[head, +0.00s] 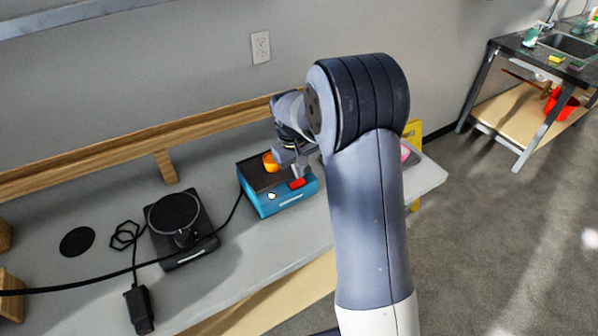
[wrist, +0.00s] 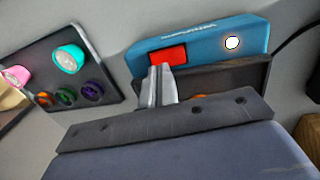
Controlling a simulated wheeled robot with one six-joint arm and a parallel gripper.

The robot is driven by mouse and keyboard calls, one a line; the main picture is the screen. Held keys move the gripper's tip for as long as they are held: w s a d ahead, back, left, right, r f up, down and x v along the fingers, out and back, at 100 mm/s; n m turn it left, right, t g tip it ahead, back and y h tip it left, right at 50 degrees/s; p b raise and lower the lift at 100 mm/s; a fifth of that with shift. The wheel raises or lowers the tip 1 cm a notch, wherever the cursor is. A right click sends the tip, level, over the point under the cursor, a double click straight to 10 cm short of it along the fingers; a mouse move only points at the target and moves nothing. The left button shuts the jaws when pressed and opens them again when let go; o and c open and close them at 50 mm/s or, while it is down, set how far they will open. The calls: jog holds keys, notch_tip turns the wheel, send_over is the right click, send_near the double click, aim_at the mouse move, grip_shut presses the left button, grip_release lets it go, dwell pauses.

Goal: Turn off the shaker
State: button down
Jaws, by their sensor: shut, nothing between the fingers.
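The shaker (head: 292,200) is a blue box with a dark top on the bench, with an orange item on it. Its blue front also shows in the wrist view (wrist: 200,42), with a red switch (wrist: 168,56) and a round white light (wrist: 232,43) that looks lit. My gripper (wrist: 160,70) is shut and empty. Its fingertips overlap the lower edge of the red switch in the wrist view; I cannot tell if they touch it. In the head view my gripper (head: 301,174) is just above the red switch (head: 297,183).
A black device with a round plate (head: 174,212) stands left of the shaker, with a black cable across the bench. A dark rack (wrist: 75,75) with several coloured caps is at the left in the wrist view. A wooden rail (head: 120,146) runs along the wall behind.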

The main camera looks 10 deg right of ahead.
jog(key=shift+d+f, duration=0.1)
jog(key=shift+f, duration=0.75)
jog(key=shift+f, duration=0.1)
jog(key=shift+d+f, duration=0.1)
jog(key=shift+f, duration=0.2)
jog(key=shift+r, duration=0.2)
jog(key=shift+s+a, duration=0.1)
jog(key=shift+a, duration=0.15)
jog(key=shift+s+a, duration=0.1)
jog(key=shift+a, duration=0.5)
jog(key=shift+r, duration=0.1)
